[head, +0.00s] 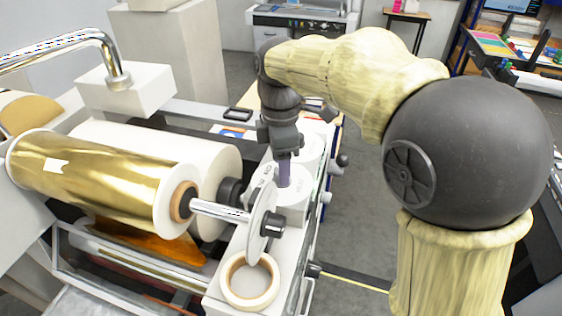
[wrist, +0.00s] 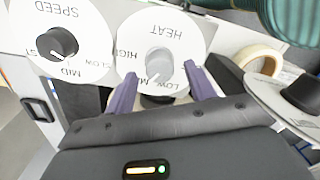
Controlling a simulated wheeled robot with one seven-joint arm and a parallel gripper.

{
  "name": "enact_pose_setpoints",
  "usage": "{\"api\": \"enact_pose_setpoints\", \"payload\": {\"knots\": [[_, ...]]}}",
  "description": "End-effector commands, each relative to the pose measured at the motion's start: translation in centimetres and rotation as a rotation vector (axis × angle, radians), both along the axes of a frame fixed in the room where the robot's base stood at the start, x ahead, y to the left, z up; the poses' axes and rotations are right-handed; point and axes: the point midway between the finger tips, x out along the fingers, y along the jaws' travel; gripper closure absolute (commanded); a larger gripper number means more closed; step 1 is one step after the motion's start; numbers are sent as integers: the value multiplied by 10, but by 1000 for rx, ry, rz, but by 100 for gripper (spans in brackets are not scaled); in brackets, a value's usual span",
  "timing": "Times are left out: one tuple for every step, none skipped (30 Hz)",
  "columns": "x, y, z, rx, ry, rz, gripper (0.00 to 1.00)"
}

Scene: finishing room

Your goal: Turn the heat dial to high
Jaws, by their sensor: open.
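The heat dial is a white round plate marked HEAT, with a light grey knob (wrist: 158,62). Its face (wrist: 150,25) shows upside down in the wrist view, with HIGH at the left and LOW at lower right; the knob's pointer seems to face down near MID, but the exact setting is unclear. My gripper (wrist: 162,80) is open, its two purple fingers on either side of the knob; whether they touch it cannot be told. In the head view my gripper (head: 284,182) points down at the heat dial (head: 298,197), hiding its knob.
The speed dial (wrist: 40,18) with a black knob sits beside the heat dial. A gold foil roll (head: 90,178) on a chrome shaft, a pale disc (head: 262,222) and a tape roll (head: 250,282) stand close by. Open floor (head: 355,235) lies right of the machine.

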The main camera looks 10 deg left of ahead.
Motion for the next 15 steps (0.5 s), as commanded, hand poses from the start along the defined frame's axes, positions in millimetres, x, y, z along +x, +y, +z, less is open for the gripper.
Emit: {"api": "enact_pose_setpoints", "payload": {"knots": [[0,0,-4,-1,1,0,45],[-1,0,-6,-1,1,0,45],[-1,0,-8,0,1,0,45],[-1,0,-9,0,0,0,45],[0,0,-9,0,0,0,45],[0,0,-10,0,-1,0,45],[0,0,-10,0,-1,0,45],[0,0,-10,0,-1,0,45],[0,0,-10,0,-1,0,45],[0,0,-10,0,-1,0,45],[0,0,-10,0,-1,0,45],[0,0,-10,0,-1,0,49],[0,0,-9,0,-1,0,55],[0,0,-9,0,-1,0,61],[0,0,-9,0,-1,0,69]]}}
